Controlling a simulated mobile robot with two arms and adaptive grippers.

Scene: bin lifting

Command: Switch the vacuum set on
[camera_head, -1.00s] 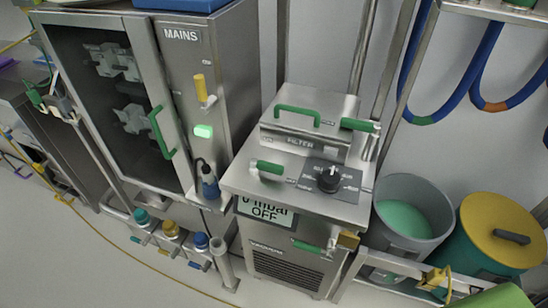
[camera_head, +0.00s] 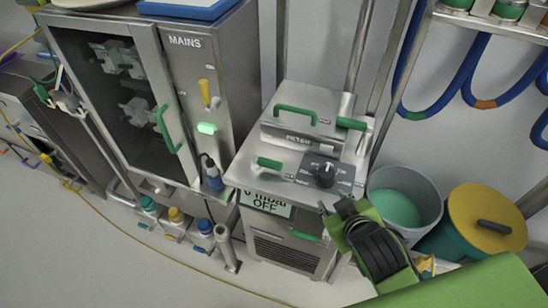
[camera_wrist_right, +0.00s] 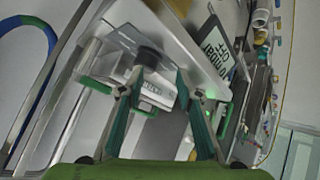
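The vacuum set (camera_head: 240,178) is a steel unit with a filter box (camera_head: 300,120) on top. Its display (camera_head: 265,204) reads 0 mbar OFF; the display also shows in the right wrist view (camera_wrist_right: 214,45). A black rotary knob (camera_head: 326,175) sits on a dark panel on its top. My right gripper (camera_head: 336,210) is in front of the unit's right front corner, apart from the knob. In the right wrist view the gripper's fingers (camera_wrist_right: 160,78) are spread, with the knob (camera_wrist_right: 150,57) beyond and between the tips. My left gripper is not in view.
A steel cabinet (camera_head: 215,60) marked MAINS, with a lit green indicator (camera_head: 206,128), stands to the left. A grey bucket (camera_head: 425,185) and a yellow-lidded bin (camera_head: 487,215) stand to the right. Green handles jut from the unit. Blue hoses (camera_head: 470,75) hang behind.

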